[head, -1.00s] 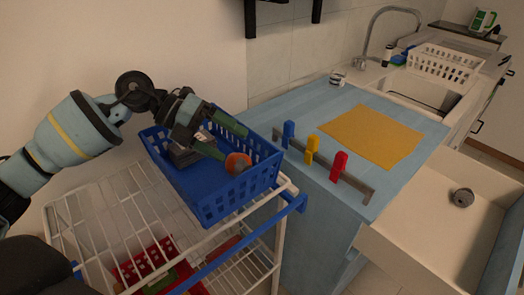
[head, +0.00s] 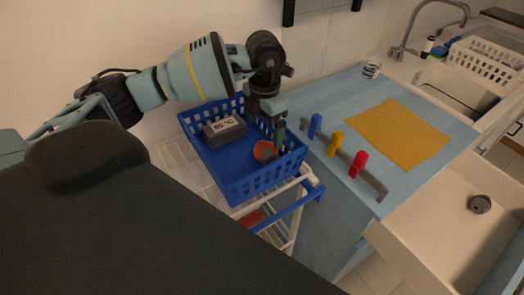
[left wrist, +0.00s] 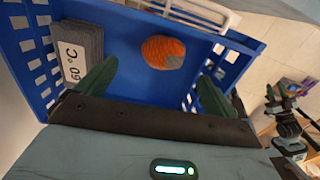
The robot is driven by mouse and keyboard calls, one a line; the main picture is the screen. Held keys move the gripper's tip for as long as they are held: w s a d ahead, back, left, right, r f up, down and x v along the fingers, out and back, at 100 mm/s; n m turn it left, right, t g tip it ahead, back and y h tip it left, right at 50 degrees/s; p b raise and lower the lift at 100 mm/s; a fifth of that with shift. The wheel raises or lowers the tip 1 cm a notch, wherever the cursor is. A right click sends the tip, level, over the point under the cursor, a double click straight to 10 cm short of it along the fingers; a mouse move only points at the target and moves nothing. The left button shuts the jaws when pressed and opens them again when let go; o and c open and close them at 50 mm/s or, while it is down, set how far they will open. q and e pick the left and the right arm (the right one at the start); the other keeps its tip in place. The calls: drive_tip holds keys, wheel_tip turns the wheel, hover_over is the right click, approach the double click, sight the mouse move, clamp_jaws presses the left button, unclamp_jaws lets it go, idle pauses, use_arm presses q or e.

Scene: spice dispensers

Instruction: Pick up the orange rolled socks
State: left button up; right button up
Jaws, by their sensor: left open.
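The orange rolled socks (head: 265,151), orange with a grey end, lie in the blue basket (head: 240,186) near its right side. In the left wrist view the orange rolled socks (left wrist: 163,52) lie on the basket floor, beyond and between my fingers. My left gripper (head: 271,136) points down into the basket, over the socks and partly covering them. In the left wrist view my left gripper (left wrist: 158,70) is open, with nothing between its green fingers. What looks like my right gripper (left wrist: 283,108) shows small at the right edge of that view, its jaws unclear.
A grey stack with a "60 °C" label (head: 226,125) lies in the basket, left of the socks. The basket stands on a white wire rack (head: 190,180). A rail with blue, yellow and red clips (head: 337,143) stands on the counter at right.

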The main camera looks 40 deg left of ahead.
sight(265, 145)
use_arm(q)
drive_tip(key=shift+d+f, duration=0.15)
drive_tip(key=shift+f, duration=1.9)
drive_tip(key=shift+d+f, duration=0.1)
drive_tip(key=shift+f, duration=1.9)
drive_tip(key=shift+c, duration=0.2)
drive_tip(key=c, duration=1)
